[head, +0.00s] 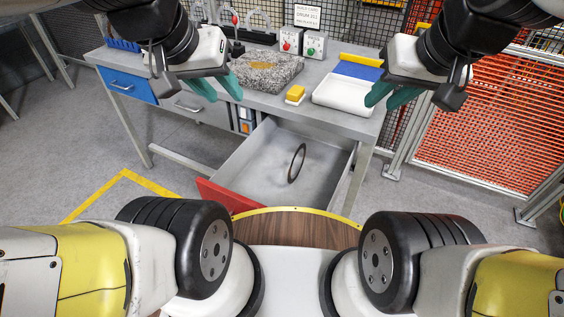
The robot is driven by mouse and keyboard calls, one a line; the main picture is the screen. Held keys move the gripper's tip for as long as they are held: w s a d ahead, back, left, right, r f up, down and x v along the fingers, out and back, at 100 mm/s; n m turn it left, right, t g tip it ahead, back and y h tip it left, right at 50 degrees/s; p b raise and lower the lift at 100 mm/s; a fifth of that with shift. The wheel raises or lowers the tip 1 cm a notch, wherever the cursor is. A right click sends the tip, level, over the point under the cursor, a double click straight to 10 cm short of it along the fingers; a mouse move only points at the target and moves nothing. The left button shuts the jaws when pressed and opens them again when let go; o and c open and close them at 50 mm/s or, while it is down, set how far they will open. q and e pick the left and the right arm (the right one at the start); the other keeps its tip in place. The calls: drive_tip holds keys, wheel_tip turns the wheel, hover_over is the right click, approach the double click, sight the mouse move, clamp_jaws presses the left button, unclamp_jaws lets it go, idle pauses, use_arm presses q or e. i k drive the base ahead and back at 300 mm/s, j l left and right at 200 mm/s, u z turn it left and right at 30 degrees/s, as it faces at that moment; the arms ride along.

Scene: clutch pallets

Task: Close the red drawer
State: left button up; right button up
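The red drawer (216,196) is pulled out from under the right part of the grey workbench. Its red front shows at the lower left, and the rest of the front is hidden behind the wooden-topped round edge and my body. A dark ring (297,163) stands on edge inside the drawer. My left gripper (222,88) is above the bench in front of the granite block, with its teal fingers apart and nothing between them. My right gripper (386,97) is above the bench's right end, beside the white tray, with its teal fingers apart and empty. Neither gripper touches the drawer.
The bench (280,101) carries a granite block (265,70), a yellow block (295,94), a white tray (343,95) and button boxes (302,42). A blue drawer (127,86) and a grey drawer (195,106) are shut. A mesh fence (480,110) stands at right.

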sight(255, 176)
drive_tip(key=k+j+u, duration=0.25)
drive_tip(key=k+l+u, duration=0.25)
drive_tip(key=k+l, duration=0.6)
drive_tip(key=l, duration=0.1)
